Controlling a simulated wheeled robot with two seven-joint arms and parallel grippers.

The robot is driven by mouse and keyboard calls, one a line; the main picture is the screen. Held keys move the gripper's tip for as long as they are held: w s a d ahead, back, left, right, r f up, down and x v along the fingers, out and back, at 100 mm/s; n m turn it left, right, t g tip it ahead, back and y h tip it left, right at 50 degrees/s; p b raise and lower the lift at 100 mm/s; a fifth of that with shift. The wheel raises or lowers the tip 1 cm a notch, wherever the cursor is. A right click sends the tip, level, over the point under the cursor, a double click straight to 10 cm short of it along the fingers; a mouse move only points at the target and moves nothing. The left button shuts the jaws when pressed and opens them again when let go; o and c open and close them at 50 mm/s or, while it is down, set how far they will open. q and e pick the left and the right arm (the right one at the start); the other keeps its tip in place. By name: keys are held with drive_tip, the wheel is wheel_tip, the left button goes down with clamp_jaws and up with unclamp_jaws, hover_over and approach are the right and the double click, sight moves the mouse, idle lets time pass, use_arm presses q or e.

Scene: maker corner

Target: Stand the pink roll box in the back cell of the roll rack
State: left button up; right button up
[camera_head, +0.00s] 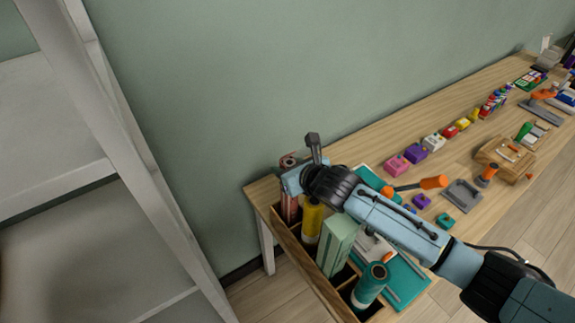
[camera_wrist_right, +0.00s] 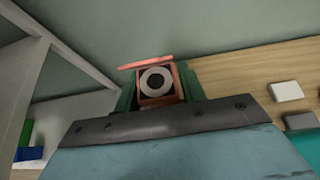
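The pink roll box (camera_head: 290,209) is upright at the back end of the wooden roll rack (camera_head: 298,255), at the table's left edge. Its lower end is hidden by the rack wall, so I cannot tell whether it rests on the cell floor. In the right wrist view, the pink roll box (camera_wrist_right: 142,100) has its flap up and a white-ringed roll inside. My right gripper (camera_head: 291,180) is at the box's top. Its green fingers (camera_wrist_right: 157,96) lie close against both sides of the box. My left gripper is out of view.
A yellow roll (camera_head: 312,221), a pale green box (camera_head: 337,244) and a teal roll (camera_head: 369,287) stand in the rack's other cells. A teal mat (camera_head: 406,283), coloured blocks and tools lie on the table (camera_head: 357,147). A grey shelf frame (camera_head: 125,135) stands at left.

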drive_tip(key=shift+o, duration=1.2)
drive_tip(key=shift+r, duration=0.2)
drive_tip(key=shift+r, duration=0.4)
drive_tip(key=shift+s+d+r+p, duration=0.2)
drive_tip(key=shift+r+p, duration=0.05)
drive_tip(key=shift+p, duration=0.05)
drive_tip(key=v, duration=1.1)
drive_tip(key=shift+s, duration=0.2)
